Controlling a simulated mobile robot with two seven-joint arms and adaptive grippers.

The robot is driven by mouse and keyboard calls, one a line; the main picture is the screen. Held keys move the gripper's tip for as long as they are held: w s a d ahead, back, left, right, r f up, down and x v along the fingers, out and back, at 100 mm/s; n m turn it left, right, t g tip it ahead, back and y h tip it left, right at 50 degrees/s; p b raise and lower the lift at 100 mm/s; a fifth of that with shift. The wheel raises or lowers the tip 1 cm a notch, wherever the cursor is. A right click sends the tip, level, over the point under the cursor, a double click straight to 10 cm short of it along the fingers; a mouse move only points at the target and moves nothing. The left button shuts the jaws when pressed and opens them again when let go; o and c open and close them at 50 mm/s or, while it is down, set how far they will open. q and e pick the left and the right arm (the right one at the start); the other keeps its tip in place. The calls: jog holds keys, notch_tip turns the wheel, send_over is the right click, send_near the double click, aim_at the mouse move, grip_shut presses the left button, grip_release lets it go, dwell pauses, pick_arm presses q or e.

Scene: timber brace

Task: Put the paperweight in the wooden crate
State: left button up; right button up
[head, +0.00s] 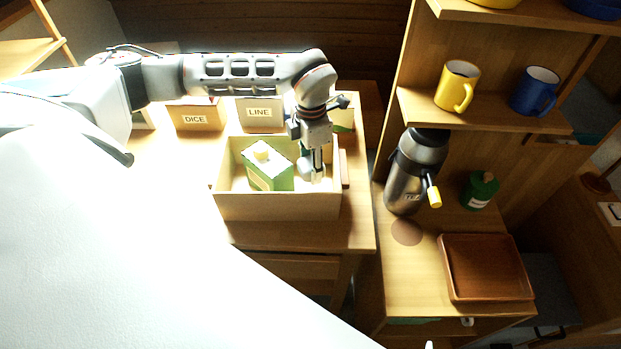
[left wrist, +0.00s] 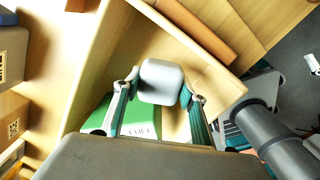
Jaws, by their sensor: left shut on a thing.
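The wooden crate (head: 275,207) stands open on the table in the head view, with a green and white carton (head: 268,174) inside at its left. My left gripper (head: 313,174) points down into the right part of the crate. In the left wrist view it is shut on a pale grey rounded block, which looks like the paperweight (left wrist: 161,82). The crate's wooden wall (left wrist: 92,65) and the green carton (left wrist: 108,120) show around it. I cannot tell whether the block touches the crate floor. My right gripper is not in view.
Boxes labelled DICE (head: 196,118) and LINE (head: 260,113) stand behind the crate. To the right are a steel flask (head: 411,175), a green canister (head: 480,190) and a brown tray (head: 487,268). Yellow (head: 456,85) and blue (head: 534,90) mugs stand on a shelf.

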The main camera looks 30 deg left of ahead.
aim_at(311, 188)
pick_arm(q)
jog(key=shift+f, duration=2.9)
jog(key=shift+f, duration=0.15)
jog(key=o, duration=1.4)
notch_tip(311, 188, up, 12)
jog(key=shift+r, duration=0.15)
